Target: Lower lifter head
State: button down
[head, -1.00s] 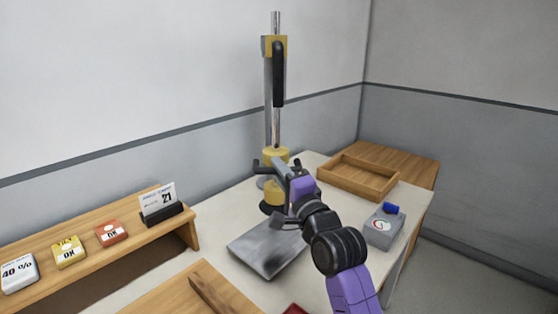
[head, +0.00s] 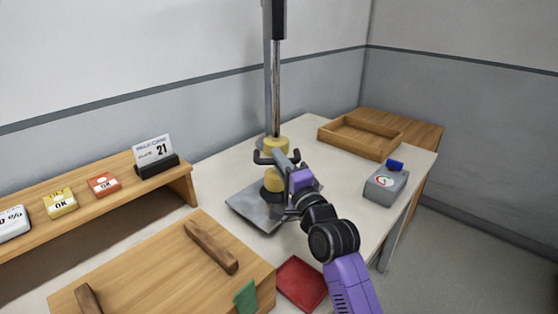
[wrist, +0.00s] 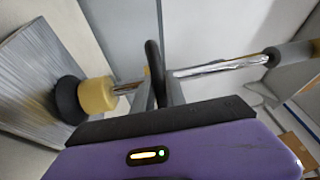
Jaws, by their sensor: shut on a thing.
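The lifter head has a yellow collar (head: 277,145) with black curved handles, on a chrome rod (head: 275,95). Below it are a yellow block (head: 272,183) and a black cup (head: 272,194). The cup is over a grey metal plate (head: 240,204); in the wrist view, the cup (wrist: 68,100) looks very close to or on the plate (wrist: 35,65). I cannot tell if they touch. My gripper (head: 282,160) is at the head. In the wrist view, its fingers are shut around a black handle bar (wrist: 155,72). My purple wrist hides part of the head and plate.
A wooden tray (head: 335,140) and a grey gauge box (head: 385,188) stand on the right of the table. A wooden board with handles (head: 150,270) and a red pad (head: 302,282) are in front. A shelf (head: 130,180) with blocks and a card stands left.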

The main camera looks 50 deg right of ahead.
jog(key=c, duration=1.4)
grip_release()
jog(key=shift+o, duration=0.2)
jog(key=v, duration=0.8)
jog(key=shift+w, duration=0.15)
